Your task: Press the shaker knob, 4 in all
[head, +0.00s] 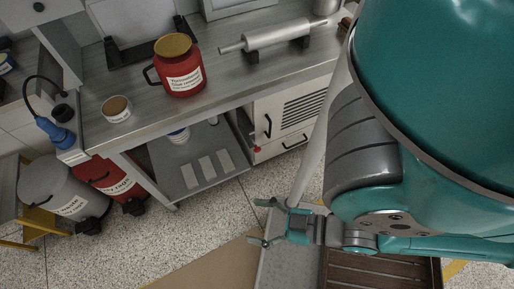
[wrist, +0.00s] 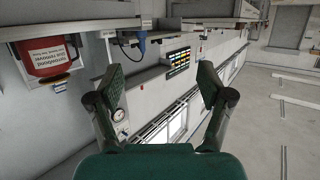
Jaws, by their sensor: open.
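My gripper (head: 268,222) is low in the head view, out over the floor in front of the workbench. It also shows in the wrist view (wrist: 158,85), its two fingers spread wide with nothing between them. I cannot tell for certain which thing is the shaker or its knob. A small dark round part (head: 61,112) sits at the left end of the bench, above a blue plug-like piece (head: 60,136) on a black cable. My gripper is well apart from both, touching nothing that I can see.
A red container with a tan lid (head: 180,80), a small tub (head: 117,110) and a metal roller (head: 276,35) stand on the grey bench (head: 225,78). Grey and red bins stand at lower left. Speckled floor (head: 225,222) is clear before the bench. A brown slatted piece (head: 375,272) lies at lower right.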

